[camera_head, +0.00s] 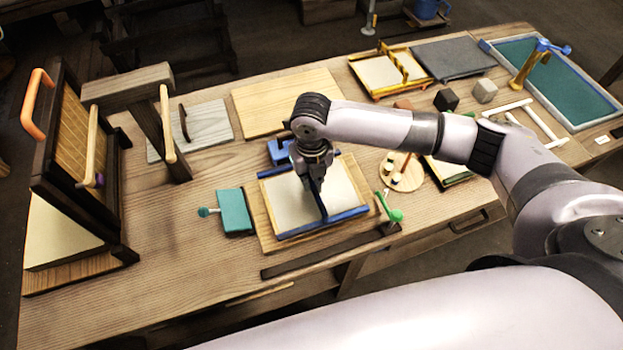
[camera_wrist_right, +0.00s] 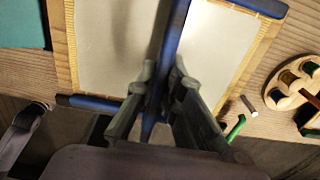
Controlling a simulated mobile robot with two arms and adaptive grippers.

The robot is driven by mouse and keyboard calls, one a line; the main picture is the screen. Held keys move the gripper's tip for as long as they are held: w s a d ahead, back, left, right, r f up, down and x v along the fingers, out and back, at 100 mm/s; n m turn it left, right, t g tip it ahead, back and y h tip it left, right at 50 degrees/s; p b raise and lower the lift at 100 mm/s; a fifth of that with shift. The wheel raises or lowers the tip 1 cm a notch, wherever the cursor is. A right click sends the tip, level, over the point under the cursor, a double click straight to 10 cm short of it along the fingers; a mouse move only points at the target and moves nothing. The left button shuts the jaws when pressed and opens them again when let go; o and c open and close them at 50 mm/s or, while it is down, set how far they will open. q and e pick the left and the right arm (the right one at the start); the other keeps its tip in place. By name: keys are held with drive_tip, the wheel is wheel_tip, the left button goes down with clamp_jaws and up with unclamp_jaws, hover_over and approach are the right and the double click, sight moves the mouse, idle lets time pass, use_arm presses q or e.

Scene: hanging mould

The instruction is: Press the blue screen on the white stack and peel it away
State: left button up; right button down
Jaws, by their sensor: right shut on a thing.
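The white stack (camera_head: 292,204) lies as flat pale sheets on a wooden board with a blue bar (camera_head: 322,222) along its front edge. It also fills much of the right wrist view (camera_wrist_right: 112,45). My right gripper (camera_head: 316,180) points down over the stack and is shut on a narrow blue piece (camera_wrist_right: 170,40), seen nearly edge-on. This piece runs across the stack towards the front bar; it looks like the blue screen, but its face is hidden. I cannot tell whether it touches the sheets. My left gripper is not in view.
A teal block (camera_head: 234,212) lies left of the board, and a green-handled clamp (camera_head: 390,208) stands right of it. A round palette (camera_head: 404,172) is close by. A dark upright frame with an orange handle (camera_head: 35,105) stands at the left. The table's front left is clear.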

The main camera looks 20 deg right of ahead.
drive_tip(key=shift+s+f+p, duration=0.15)
drive_tip(key=shift+s+p, duration=0.05)
drive_tip(key=shift+p, duration=0.2)
idle(1.4)
drive_tip(key=shift+w+r+p, duration=0.2)
drive_tip(key=shift+r+p, duration=1.05)
drive_tip(key=shift+r, duration=0.05)
drive_tip(key=shift+r, duration=0.15)
wheel_tip(320, 180, up, 7)
drive_tip(key=p, duration=0.7)
